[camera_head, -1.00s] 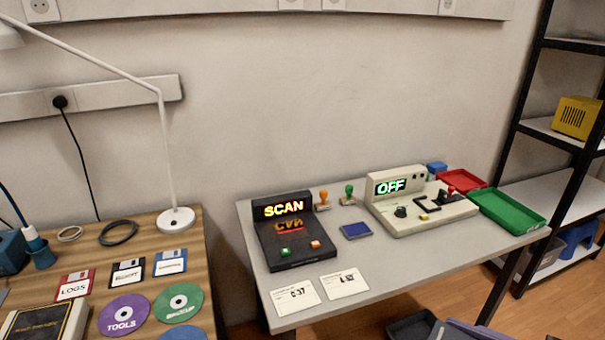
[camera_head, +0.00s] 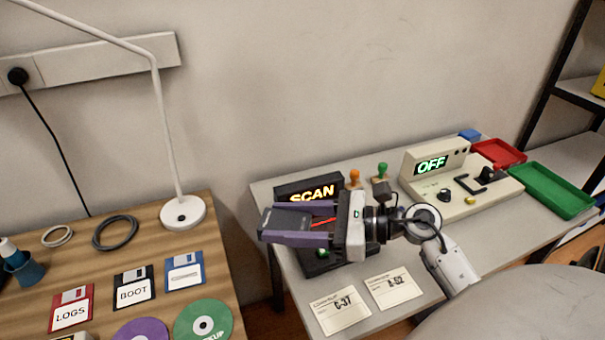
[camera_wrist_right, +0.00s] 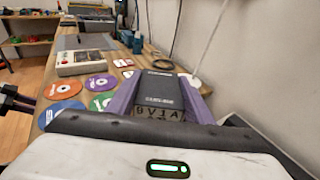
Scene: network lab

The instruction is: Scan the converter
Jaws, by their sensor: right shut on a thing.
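My right gripper (camera_head: 284,222) is shut on a dark box-shaped device, the converter (camera_head: 287,219), between its purple fingers. It holds the converter over the left part of the black scanner (camera_head: 310,190), whose lit display reads SCAN. A red light line shows between the fingers. The gripper hides much of the scanner; a green button (camera_head: 322,252) shows below it. In the right wrist view the converter (camera_wrist_right: 160,90) sits between the fingers, with lettering on its face and end. A dark, purplish part at that view's left edge may be my left gripper; its state is unclear.
A cream machine (camera_head: 470,185) reading OFF stands right of the scanner, beside red (camera_head: 498,152) and green (camera_head: 550,190) trays. The wooden table holds floppy disks, discs and a lamp (camera_head: 182,211).

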